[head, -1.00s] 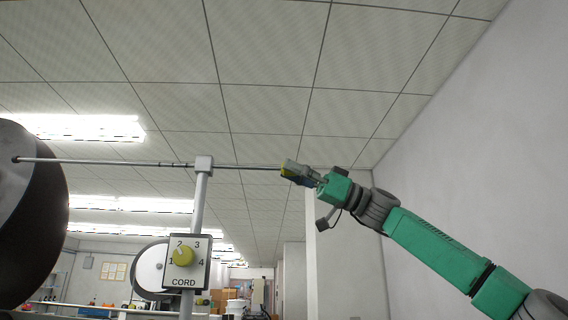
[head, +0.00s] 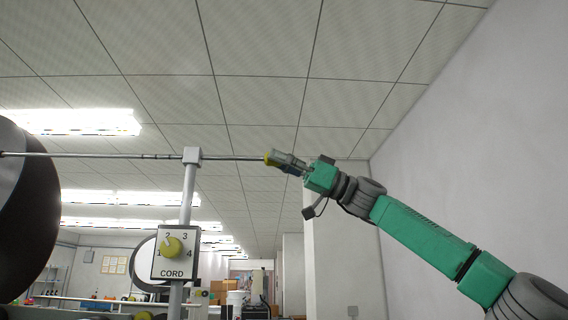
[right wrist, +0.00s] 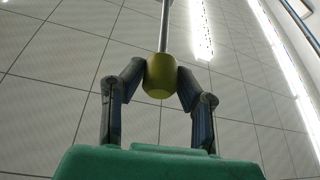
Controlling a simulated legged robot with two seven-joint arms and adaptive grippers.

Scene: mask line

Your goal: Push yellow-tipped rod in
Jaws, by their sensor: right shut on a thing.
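The long grey rod (head: 229,158) runs level from the left edge of the head view, through a collar (head: 192,155) on top of a grey post. Its yellow tip (head: 268,158) is at the rod's right end. My right gripper (head: 274,159) is at that tip, coming from the right. In the right wrist view the yellow tip (right wrist: 160,77) sits between the two fingers of my right gripper (right wrist: 161,70), which are shut on it, with the rod (right wrist: 165,25) leading away beyond. My left gripper is not in view.
A large dark reel (head: 30,215) stands at the left edge. A white wall is at the right. Shelves and boxes are far behind.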

